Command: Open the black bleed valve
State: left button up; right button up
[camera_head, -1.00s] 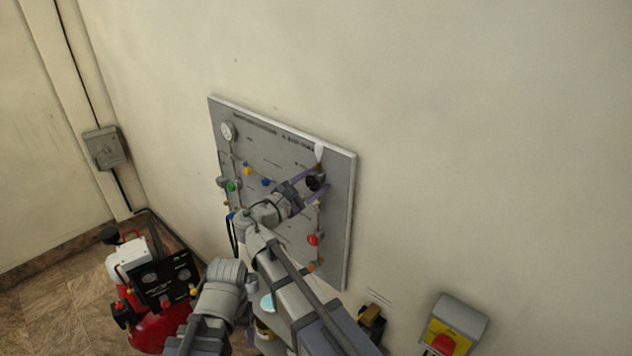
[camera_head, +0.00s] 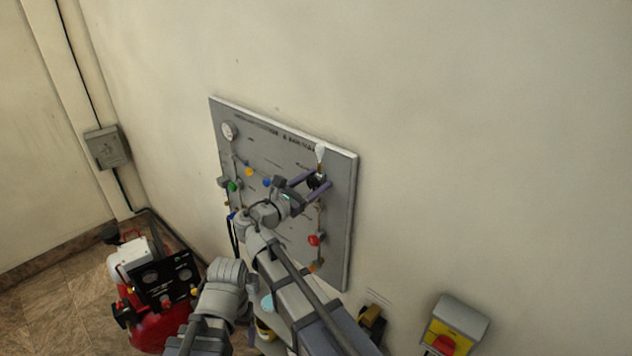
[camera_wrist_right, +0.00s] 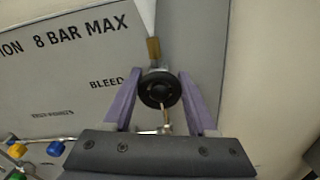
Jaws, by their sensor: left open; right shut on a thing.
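The black bleed valve (camera_wrist_right: 160,90) is a round knob below a brass fitting and white cone, beside the "BLEED" label. In the head view, the knob (camera_head: 314,181) sits at the upper right of the grey panel (camera_head: 335,245). My right gripper (camera_head: 317,184) reaches it, with one purple finger on each side. In the right wrist view, the fingers of my right gripper (camera_wrist_right: 158,92) flank the knob and are shut on it. The contact points are hard to see. My left gripper does not show in either view.
The panel also carries a gauge (camera_head: 229,131), a green knob (camera_head: 233,185) and a red knob (camera_head: 314,240). A red compressor (camera_head: 160,325) stands at the lower left. A yellow box with a red button (camera_head: 444,344) is at the lower right. The wall right of the panel is bare.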

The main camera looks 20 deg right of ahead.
jog(key=shift+f, duration=0.15)
jog(key=o, duration=1.4)
jog(key=shift+c, duration=0.2)
jog(key=shift+s, duration=0.1)
